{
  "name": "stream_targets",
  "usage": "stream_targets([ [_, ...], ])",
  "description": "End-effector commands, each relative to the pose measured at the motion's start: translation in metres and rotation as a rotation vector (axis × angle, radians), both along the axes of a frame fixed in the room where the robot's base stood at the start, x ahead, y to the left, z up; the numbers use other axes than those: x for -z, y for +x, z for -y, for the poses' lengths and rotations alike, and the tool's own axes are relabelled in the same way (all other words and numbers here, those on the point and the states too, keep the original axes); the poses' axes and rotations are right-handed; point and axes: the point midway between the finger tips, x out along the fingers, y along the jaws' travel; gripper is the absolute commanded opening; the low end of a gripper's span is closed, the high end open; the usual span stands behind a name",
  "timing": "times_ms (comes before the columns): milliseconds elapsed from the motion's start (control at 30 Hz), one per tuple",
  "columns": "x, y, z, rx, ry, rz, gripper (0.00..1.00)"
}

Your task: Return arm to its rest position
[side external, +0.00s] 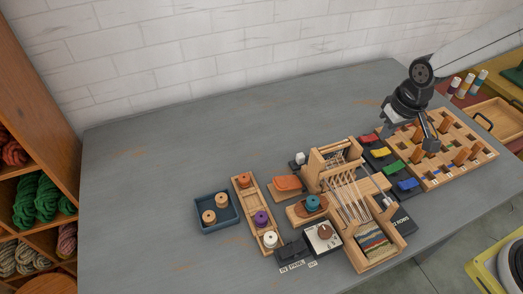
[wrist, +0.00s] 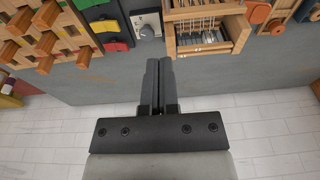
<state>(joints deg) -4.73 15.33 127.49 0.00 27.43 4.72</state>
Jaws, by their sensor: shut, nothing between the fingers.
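My gripper (side external: 431,143) is at the right of the side view, over the wooden peg board (side external: 462,178) at the table's back right. In the wrist view my gripper (wrist: 159,66) points up the picture with its two dark fingers together and nothing between them. The grey table (wrist: 100,86) lies below the fingers. My arm comes in from the upper right of the side view. I cannot tell the exact height of the fingertips above the board.
A small wooden loom (side external: 352,195) stands at mid table, with coloured levers (side external: 389,165) between it and the peg board. A blue tray (side external: 233,222) and a spool rack (side external: 247,205) are left of it. Table space at left is free. A white brick wall (side external: 200,45) stands behind.

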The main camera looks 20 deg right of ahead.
Motion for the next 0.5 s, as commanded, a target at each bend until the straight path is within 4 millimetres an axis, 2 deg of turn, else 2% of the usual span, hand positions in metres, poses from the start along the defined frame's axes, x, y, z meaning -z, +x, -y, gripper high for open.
stream_targets([
  [33, -0.003, -0.013, 0.006, 0.003, -0.001, 0.011, 0.00],
  [200, -0.007, -0.053, 0.021, 0.004, -0.007, 0.039, 0.00],
  [333, -0.007, -0.075, 0.027, 0.003, -0.011, 0.054, 0.00],
  [500, -0.006, -0.088, 0.031, 0.002, -0.014, 0.062, 0.00],
])
